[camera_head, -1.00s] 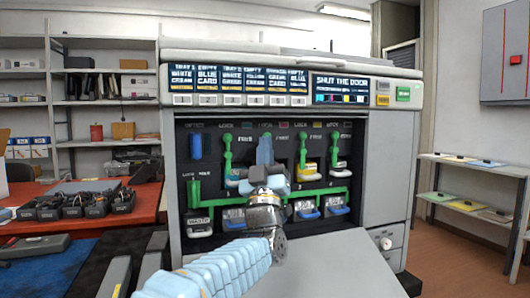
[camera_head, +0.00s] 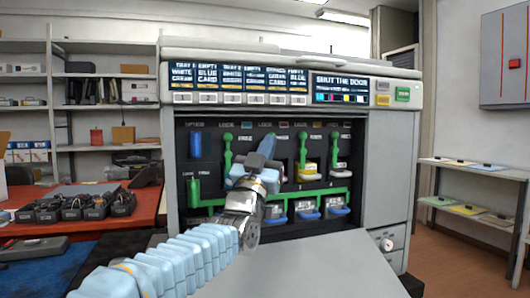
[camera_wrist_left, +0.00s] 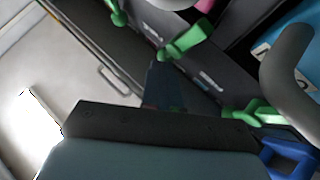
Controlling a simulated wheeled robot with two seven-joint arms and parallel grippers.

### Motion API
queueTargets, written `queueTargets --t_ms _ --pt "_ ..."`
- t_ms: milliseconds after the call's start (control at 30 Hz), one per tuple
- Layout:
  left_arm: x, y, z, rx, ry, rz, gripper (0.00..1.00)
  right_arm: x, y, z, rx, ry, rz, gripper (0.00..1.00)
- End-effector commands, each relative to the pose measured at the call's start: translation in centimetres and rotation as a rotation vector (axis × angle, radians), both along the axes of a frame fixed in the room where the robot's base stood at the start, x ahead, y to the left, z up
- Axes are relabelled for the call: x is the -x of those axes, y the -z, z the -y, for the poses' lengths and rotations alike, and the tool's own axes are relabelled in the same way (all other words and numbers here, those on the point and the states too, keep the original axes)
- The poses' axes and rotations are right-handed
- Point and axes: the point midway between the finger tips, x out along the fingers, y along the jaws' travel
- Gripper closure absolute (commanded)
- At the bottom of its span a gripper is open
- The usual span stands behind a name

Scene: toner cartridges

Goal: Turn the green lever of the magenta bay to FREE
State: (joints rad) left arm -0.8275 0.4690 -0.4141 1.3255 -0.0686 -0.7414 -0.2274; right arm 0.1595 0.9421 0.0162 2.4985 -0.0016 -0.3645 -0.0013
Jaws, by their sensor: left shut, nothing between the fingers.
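The open printer front (camera_head: 365,180) shows a row of bays with upright green levers. The first lever (camera_head: 227,150), the yellow bay's lever (camera_head: 303,148) and the rightmost lever (camera_head: 335,150) are in plain view. My left gripper (camera_head: 267,146) is shut and empty, in front of the bay between the first and yellow ones; it hides most of that bay and its lever. In the left wrist view a green lever (camera_wrist_left: 188,40) lies beyond the dark fingers, close to a pink-magenta part (camera_wrist_left: 203,5). Contact cannot be told. My right gripper is out of view.
A green bar (camera_head: 330,192) runs below the bays, with blue-handled boxes (camera_head: 308,210) under it. The grey flap (camera_head: 320,262) lies open in front. A red table with black trays (camera_head: 75,203) stands left; shelves (camera_head: 478,165) stand right.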

Motion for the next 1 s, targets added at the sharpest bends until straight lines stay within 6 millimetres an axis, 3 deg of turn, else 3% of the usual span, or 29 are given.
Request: queueTargets --t_ms 567,1000 --pt "-0.3 -0.6 0.7 -0.426 -0.002 -0.139 1.00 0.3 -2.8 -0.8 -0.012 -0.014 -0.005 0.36" --pt "-0.3 -0.3 1.3 -0.426 0.003 -0.136 1.00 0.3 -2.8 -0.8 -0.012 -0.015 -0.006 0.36"
